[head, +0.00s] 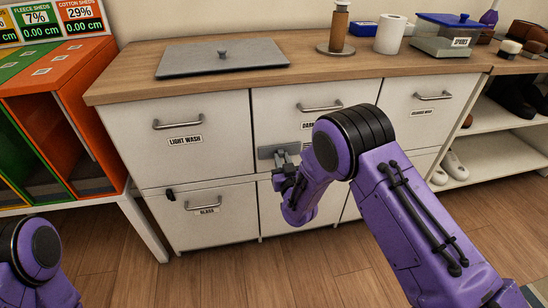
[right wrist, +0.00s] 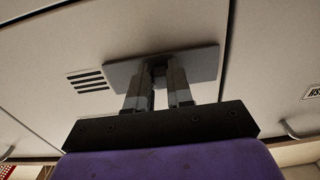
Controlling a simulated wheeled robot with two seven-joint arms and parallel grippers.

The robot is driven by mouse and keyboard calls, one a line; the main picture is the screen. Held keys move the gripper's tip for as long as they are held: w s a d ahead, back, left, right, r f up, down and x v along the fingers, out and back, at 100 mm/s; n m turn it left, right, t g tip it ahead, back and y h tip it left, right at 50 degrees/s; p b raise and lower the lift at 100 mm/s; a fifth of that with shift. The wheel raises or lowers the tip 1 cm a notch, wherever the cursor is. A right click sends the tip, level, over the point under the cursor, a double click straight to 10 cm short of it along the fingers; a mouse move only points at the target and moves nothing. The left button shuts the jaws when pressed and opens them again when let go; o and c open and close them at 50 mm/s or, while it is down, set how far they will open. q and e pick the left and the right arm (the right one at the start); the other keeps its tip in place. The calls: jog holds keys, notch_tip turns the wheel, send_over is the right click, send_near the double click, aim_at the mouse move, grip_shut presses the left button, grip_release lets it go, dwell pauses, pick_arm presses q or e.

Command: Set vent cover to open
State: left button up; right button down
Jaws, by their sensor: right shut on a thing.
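Whether more slots lie behind the plate is hidden. My right gripper (head: 279,168) is at the plate; in the right wrist view its fingers (right wrist: 158,78) are shut on a small knob in the middle of the plate. Only a purple part of my left arm shows at the lower left; my left gripper is out of view.
The light wash drawer (head: 200,125) is left of the cover, and a handle (head: 319,107) sits above it. The wooden counter (head: 160,92) carries a grey lid.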

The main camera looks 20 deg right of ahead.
jog(key=shift+d, duration=0.3)
jog(key=c, duration=1)
grip_release()
jog(key=shift+a, duration=0.15)
jog(key=s+a+p, duration=0.1)
jog(key=s, duration=0.9)
jog(key=shift+s+a, duration=0.15)
jog(key=shift+s, duration=0.1)
